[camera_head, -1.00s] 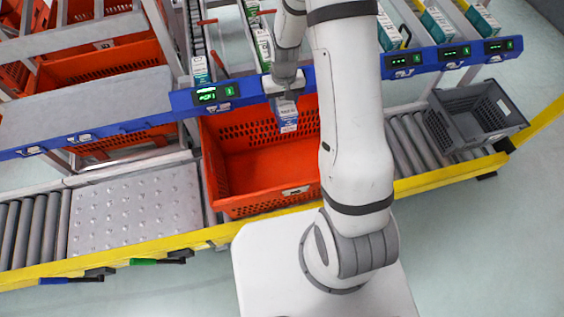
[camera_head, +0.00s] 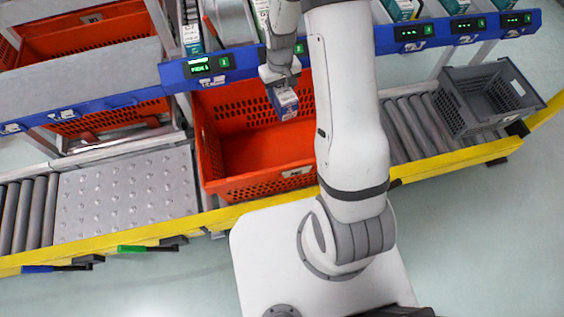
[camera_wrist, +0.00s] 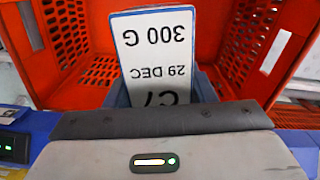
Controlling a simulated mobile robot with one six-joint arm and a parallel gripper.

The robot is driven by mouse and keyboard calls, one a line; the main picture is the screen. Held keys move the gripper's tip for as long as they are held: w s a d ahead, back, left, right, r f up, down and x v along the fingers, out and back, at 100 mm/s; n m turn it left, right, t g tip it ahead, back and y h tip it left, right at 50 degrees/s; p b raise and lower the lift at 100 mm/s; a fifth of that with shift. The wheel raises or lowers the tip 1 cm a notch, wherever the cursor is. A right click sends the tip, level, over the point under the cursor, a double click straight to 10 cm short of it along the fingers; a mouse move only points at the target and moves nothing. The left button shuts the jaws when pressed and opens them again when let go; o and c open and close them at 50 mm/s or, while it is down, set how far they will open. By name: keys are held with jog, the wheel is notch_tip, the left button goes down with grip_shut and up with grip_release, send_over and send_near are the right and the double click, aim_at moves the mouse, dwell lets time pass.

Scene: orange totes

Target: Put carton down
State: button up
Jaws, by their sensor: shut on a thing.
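My gripper (camera_head: 281,82) is shut on a small blue and white carton (camera_head: 286,106). It holds the carton over the orange tote (camera_head: 204,150), near its back wall and toward its right side. In the wrist view the carton (camera_wrist: 158,50) shows its white face with "300 G" and "29 DEC" upside down. The tote's orange walls (camera_wrist: 75,45) surround the carton in that view. The part of the tote floor that shows in the head view looks empty. My arm hides the tote's right edge.
A blue rail with green displays (camera_head: 208,66) runs just behind the tote. A grey crate (camera_head: 490,105) stands on the rollers at the right. A studded metal plate (camera_head: 125,195) lies left of the tote. A yellow edge (camera_head: 100,247) runs along the front.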

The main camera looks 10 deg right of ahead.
notch_tip(320, 180, down, 29)
jog(key=w+a+n+b, duration=0.1)
jog(key=n+b, duration=0.6)
jog(key=b, duration=2.3)
send_over(277, 158)
notch_tip(277, 158, down, 10)
jog(key=shift+d+r, duration=0.15)
jog(key=shift+r, duration=0.05)
jog(key=shift+f+b, duration=0.3)
jog(key=shift+b, duration=0.05)
jog(key=o, duration=1.2)
jog(key=shift+r, duration=0.1)
